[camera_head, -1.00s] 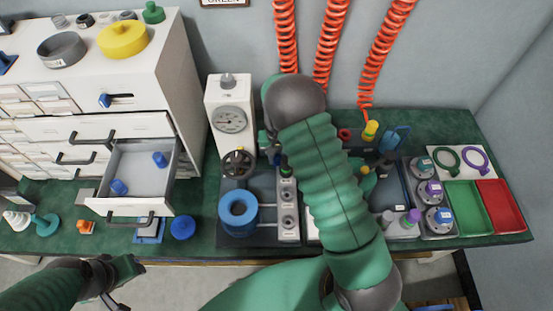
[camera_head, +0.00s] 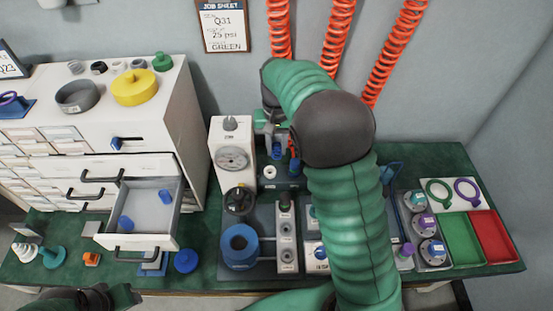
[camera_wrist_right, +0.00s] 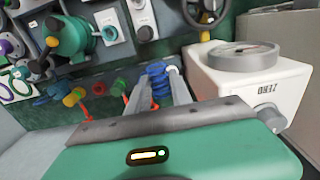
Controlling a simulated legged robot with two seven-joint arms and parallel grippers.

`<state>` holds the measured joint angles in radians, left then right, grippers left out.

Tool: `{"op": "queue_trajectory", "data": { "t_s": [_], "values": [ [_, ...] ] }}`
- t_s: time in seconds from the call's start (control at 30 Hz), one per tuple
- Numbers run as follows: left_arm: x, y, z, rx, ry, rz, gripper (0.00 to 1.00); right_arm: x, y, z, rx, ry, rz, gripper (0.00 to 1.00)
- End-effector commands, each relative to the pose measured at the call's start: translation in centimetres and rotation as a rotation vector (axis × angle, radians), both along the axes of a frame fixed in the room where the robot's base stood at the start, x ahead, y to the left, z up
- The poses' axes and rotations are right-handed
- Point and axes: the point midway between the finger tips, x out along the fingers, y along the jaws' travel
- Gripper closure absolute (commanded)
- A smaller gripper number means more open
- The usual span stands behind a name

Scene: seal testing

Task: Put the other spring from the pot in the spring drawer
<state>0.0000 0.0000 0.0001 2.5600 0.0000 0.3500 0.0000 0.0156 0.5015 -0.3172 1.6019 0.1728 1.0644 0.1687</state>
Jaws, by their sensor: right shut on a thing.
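My right gripper (camera_head: 279,141) is raised beside the white gauge box. In the right wrist view its two fingers (camera_wrist_right: 157,80) are shut on a blue coiled spring (camera_wrist_right: 158,70). The spring drawer (camera_head: 150,240) stands open at the left of the head view. Two small blue pieces, one nearer the front (camera_head: 125,222) and one further back (camera_head: 165,196), lie apart in it. My left gripper (camera_head: 125,296) is at the lower left edge, partly cut off, and its jaws are unclear. I cannot make out the pot with certainty; my right arm hides part of the bench.
The white gauge box (camera_head: 231,150) stands between the cabinet and my right gripper. Red coiled hoses (camera_head: 335,40) hang behind. Green (camera_head: 463,240) and red (camera_head: 493,236) trays lie at the right.

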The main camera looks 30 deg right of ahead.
Motion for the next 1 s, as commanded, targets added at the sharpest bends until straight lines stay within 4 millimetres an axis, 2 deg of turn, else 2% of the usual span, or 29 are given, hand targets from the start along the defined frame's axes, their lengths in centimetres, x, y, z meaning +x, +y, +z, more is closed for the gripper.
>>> {"op": "queue_trajectory", "data": {
  "t_s": [0.1, 0.37, 0.47, 0.53, 0.7, 0.83, 1.0],
  "values": [
    [0.0, 0.0, 0.5, 0.0, 0.0, 0.0, 0.58, 0.0, 0.0, 1.8, -0.001, -0.002, 0.001, 1.0],
    [0.0, 0.0, 1.0, 0.0, 0.0, 0.0, 0.58, -0.1, 0.3, 2.8, 0.0, 0.002, 0.012, 1.0],
    [0.0, 0.0, 2.8, 0.0, 0.0, 0.0, 0.58, -0.7, 1.9, 3.1, 0.003, 0.005, 0.076, 1.0],
    [0.0, 0.0, 4.7, 0.0, 0.0, 0.0, 0.58, -1.5, 3.8, 3.1, 0.005, 0.005, 0.156, 1.0],
    [0.0, 0.0, 8.8, 0.0, 0.0, 0.0, 0.58, -4.8, 8.6, 2.5, 0.005, 0.005, 0.382, 1.0],
    [0.0, 0.0, 10.3, 0.0, 0.0, 0.0, 0.58, -7.0, 10.8, 1.8, 0.002, 0.003, 0.504, 1.0],
    [0.0, 0.0, 10.4, 0.0, 0.0, 0.0, 0.58, -7.8, 11.5, 1.1, 0.001, 0.001, 0.552, 1.0]
  ]
}}
